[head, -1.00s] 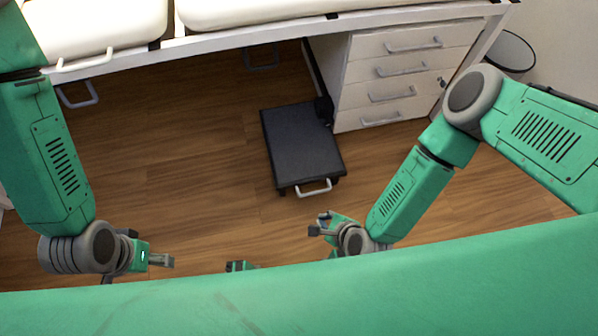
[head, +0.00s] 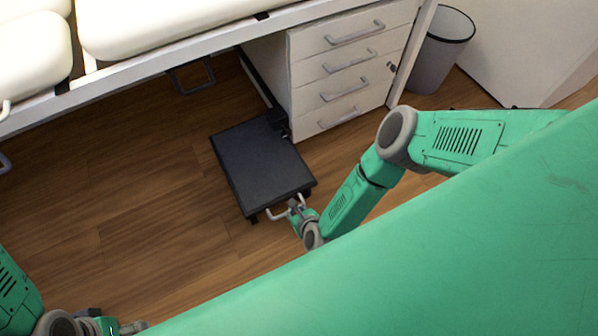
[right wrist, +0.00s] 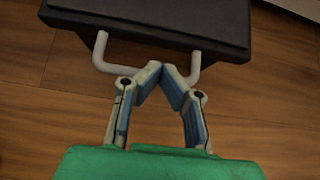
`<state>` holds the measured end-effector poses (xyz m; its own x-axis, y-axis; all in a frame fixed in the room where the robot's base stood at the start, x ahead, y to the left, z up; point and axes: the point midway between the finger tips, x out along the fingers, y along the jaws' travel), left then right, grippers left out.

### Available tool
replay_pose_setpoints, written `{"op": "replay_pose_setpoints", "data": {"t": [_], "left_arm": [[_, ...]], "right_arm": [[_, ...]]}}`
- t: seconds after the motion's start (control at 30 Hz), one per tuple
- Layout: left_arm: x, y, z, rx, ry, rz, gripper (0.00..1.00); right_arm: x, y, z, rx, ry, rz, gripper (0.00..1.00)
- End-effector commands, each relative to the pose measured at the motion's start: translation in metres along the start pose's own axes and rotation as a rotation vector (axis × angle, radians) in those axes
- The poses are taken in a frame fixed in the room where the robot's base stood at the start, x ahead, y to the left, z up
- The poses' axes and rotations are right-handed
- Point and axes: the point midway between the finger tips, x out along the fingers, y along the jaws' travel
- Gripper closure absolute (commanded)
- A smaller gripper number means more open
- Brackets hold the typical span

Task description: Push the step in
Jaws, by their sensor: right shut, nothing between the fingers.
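The step (head: 262,165) is a low black platform on the wooden floor, with a pale U-shaped handle (head: 272,214) on its near edge. In the head view it sits beside the drawer cabinet, its far end near the bed frame. My right gripper (head: 296,203) is at the handle, near its right part. In the right wrist view the step (right wrist: 150,22) is at the top, and my gripper (right wrist: 161,68) has its fingertips together over the middle of the handle (right wrist: 103,58), hiding it. Contact is unclear. My left gripper (head: 130,327) is partly seen at the bottom left.
A white cabinet with several drawers (head: 350,70) stands right of the step. A white padded bed (head: 170,25) spans the top. A grey bin (head: 440,55) stands at the upper right. The floor (head: 120,190) left of the step is clear.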

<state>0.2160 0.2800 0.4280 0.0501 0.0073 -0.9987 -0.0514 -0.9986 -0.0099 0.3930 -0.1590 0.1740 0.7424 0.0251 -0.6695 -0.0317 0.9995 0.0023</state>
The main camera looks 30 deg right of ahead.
Motion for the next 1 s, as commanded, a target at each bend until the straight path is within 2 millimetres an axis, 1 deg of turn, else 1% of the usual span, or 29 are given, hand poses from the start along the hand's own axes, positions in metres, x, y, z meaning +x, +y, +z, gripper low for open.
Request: {"op": "replay_pose_setpoints", "data": {"t": [0.03, 0.1, 0.2, 0.3, 0.5, 0.8, 0.87, 1.0], "left_arm": [[0.01, 0.0, 0.001, 0.0, 0.0, 0.0, 0.43], [0.012, 0.0, 0.001, 0.0, 0.0, 0.0, 0.43], [0.015, 0.0, 0.001, 0.0, 0.0, 0.0, 0.43], [0.017, 0.0, 0.001, 0.0, 0.0, 0.0, 0.43], [0.018, 0.0, 0.001, 0.0, 0.0, 0.0, 0.43], [0.018, 0.0, 0.001, 0.0, 0.0, 0.0, 0.43], [0.018, 0.0, 0.001, 0.0, 0.0, 0.0, 0.43], [0.018, 0.0, 0.001, 0.0, 0.0, 0.0, 0.43]], "right_arm": [[0.013, 0.001, -0.002, -0.001, -0.003, 0.002, 1.0], [0.021, 0.001, 0.009, 0.0, -0.004, 0.002, 1.0], [0.029, 0.001, 0.018, -0.002, -0.004, 0.002, 1.0], [0.035, 0.001, 0.024, -0.002, -0.001, 0.002, 1.0], [0.038, 0.001, 0.028, -0.001, 0.0, 0.001, 1.0], [0.038, 0.002, 0.028, -0.001, 0.0, 0.002, 1.0], [0.038, 0.004, 0.029, -0.001, -0.001, 0.002, 1.0], [0.043, 0.014, 0.033, 0.0, -0.002, 0.004, 1.0]]}}
